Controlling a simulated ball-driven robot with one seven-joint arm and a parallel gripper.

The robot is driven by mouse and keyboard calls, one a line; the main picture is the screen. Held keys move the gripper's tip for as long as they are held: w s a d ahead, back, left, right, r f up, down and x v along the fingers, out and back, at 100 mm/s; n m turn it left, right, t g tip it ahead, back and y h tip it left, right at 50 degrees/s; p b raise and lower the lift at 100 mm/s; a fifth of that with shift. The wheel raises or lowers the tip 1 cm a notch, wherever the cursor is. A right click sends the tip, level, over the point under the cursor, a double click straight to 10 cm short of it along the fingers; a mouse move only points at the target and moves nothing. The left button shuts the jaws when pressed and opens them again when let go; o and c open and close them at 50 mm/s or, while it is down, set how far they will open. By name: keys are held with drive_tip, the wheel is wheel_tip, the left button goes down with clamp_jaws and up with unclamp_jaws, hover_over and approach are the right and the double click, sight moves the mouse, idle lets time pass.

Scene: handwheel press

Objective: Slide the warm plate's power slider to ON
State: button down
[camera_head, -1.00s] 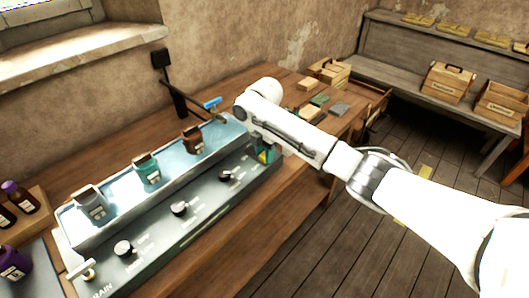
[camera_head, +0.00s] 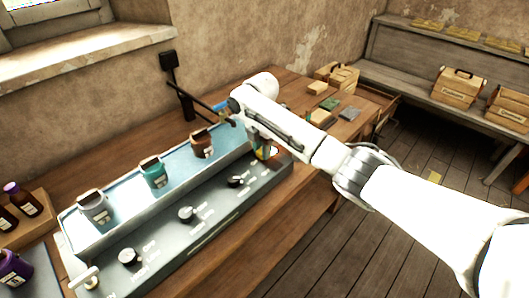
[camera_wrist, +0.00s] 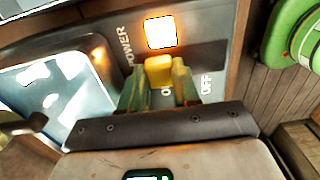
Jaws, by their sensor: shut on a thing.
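The power slider's yellow knob (camera_wrist: 158,70) sits between the fingers of my gripper (camera_wrist: 157,88) in the wrist view, and the fingers are shut on it. The word POWER is printed to its left and OFF to its right. Another label beginning with O is partly hidden below the knob, closer to it than OFF. A square lamp (camera_wrist: 160,32) just above the knob glows bright.
A metal trough (camera_head: 128,205) behind the panel holds several labelled jars. Black knobs (camera_head: 187,214) line the panel. A blue-ended lever (camera_head: 222,108) stands behind the arm. Purple bottles (camera_head: 22,198) are at the left. Small blocks lie on the table's right part.

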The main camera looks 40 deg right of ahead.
drive_tip(key=shift+w+r, duration=0.1)
drive_tip(key=shift+w, duration=0.05)
drive_tip(key=c, duration=0.8)
unclamp_jaws()
wheel_tip(320, 180, up, 11)
drive_tip(key=b, duration=0.1)
drive_tip(key=shift+f, duration=0.2)
